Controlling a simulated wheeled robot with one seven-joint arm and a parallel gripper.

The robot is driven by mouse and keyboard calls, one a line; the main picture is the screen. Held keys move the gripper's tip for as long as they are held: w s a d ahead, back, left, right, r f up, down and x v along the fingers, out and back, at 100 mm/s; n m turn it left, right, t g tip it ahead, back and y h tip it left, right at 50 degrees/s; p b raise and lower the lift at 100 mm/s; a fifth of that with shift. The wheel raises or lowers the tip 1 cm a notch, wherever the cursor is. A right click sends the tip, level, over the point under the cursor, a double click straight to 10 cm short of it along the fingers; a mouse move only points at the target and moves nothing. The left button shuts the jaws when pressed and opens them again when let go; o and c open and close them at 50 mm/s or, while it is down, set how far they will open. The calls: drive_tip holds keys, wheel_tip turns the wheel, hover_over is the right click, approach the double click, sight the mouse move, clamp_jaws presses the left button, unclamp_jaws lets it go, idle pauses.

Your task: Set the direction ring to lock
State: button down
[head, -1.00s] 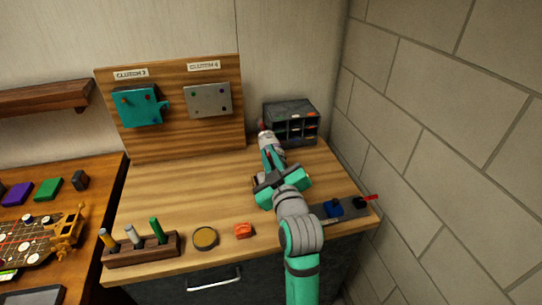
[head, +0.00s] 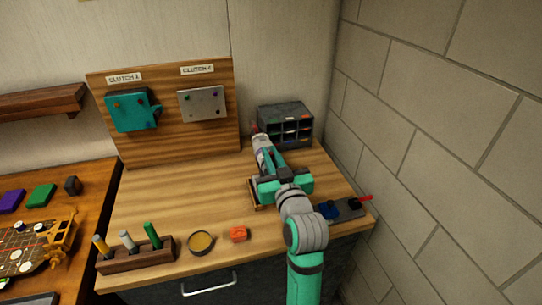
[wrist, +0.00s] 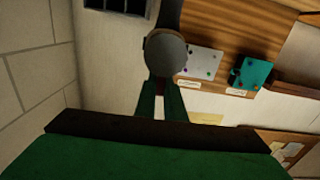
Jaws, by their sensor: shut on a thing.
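My gripper (head: 266,161) reaches over the wooden bench toward the back. In the wrist view its two green fingers (wrist: 164,99) are shut on a grey, round-ended tool (wrist: 166,52). The tool's dark shaft points away, to the top of that view. In the head view the tool (head: 262,146) is a grey cylinder, tilted toward the back, with a small red part at its far end. I cannot make out a direction ring or its marks in either view.
A dark cubby organizer (head: 286,126) stands behind the tool. A board with a teal clutch (head: 132,110) and a grey clutch (head: 202,102) stands at back left. A brick wall (head: 440,150) is at right.

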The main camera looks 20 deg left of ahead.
drive_tip(key=shift+r, duration=0.1)
idle(0.4)
drive_tip(key=c, duration=1.8)
unclamp_jaws()
drive_tip(key=shift+c, duration=0.2)
drive_tip(key=v, duration=1.1)
drive_tip(key=shift+w, duration=0.15)
